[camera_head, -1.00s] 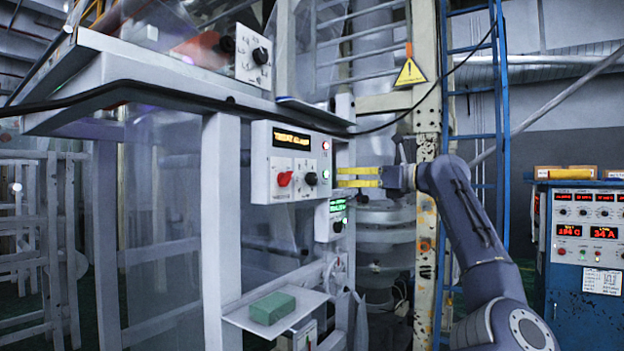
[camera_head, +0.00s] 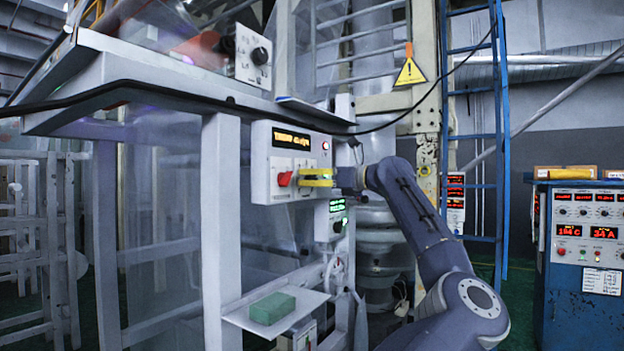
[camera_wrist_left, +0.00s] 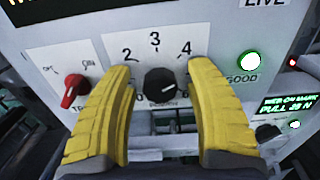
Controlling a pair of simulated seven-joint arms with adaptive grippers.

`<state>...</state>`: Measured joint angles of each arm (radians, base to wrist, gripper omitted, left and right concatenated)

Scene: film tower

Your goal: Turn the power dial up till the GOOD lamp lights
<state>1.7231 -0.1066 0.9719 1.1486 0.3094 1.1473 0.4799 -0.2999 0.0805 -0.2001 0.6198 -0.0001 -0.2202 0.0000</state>
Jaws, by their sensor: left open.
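The power dial (camera_wrist_left: 160,85) is a black round knob with a pale mark, on a white control panel (camera_head: 262,187) with a numbered scale around it. My left gripper (camera_head: 303,178) is in front of that panel and hides the dial in the head view. In the left wrist view, its yellow fingers (camera_wrist_left: 160,68) are open on either side of the dial, with gaps showing between them and the knob. The GOOD lamp (camera_wrist_left: 250,61) is pale and bright with a green rim and looks lit. My right gripper is not in view.
A red switch (camera_wrist_left: 76,91) sits left of the dial. An amber display (camera_head: 291,140) is above, and a smaller box with a green display (camera_head: 337,205) is below right. A shelf with a green block (camera_head: 272,308) juts out below. A black cable (camera_head: 215,98) hangs above.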

